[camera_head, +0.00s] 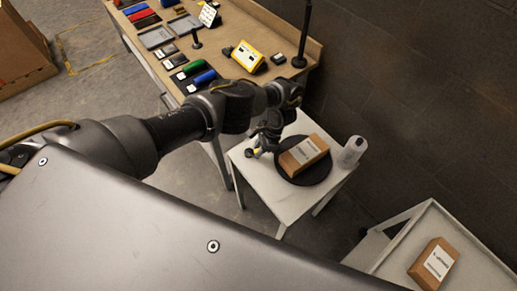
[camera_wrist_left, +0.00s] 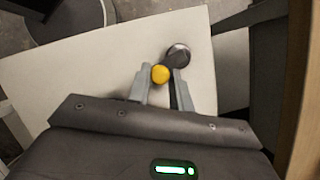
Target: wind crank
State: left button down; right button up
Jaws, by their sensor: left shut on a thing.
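The crank has a yellow knob (camera_wrist_left: 160,74) and, beside it in the left wrist view, a round dark metal part (camera_wrist_left: 178,54). My left gripper (camera_head: 259,150) reaches down at the left edge of the small white table (camera_head: 254,181). In the left wrist view its two fingers (camera_wrist_left: 161,82) are closed around the yellow knob. The head view shows the knob only as a small yellow spot, largely hidden by the gripper. A black round turntable (camera_head: 284,174) on the table bears a brown labelled box (camera_head: 304,154). My right gripper is in neither view.
A workbench (camera_head: 222,52) behind holds a yellow device (camera_head: 248,56), coloured rolls and a dark post (camera_head: 305,35). A white cart (camera_head: 399,264) with another brown box (camera_head: 434,262) is at lower right.

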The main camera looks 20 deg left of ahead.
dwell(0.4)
pick_arm(q)
jog(key=c, duration=1.3)
grip_release()
jog(key=shift+w+d+r, duration=0.4)
jog(key=shift+w+r, duration=0.05)
jog(key=shift+r, duration=0.25)
jog(key=v, duration=0.9)
jog(key=shift+s+a+r+p, duration=0.1)
jog(key=shift+s+a+p, duration=0.05)
jog(key=shift+s+p, duration=0.15)
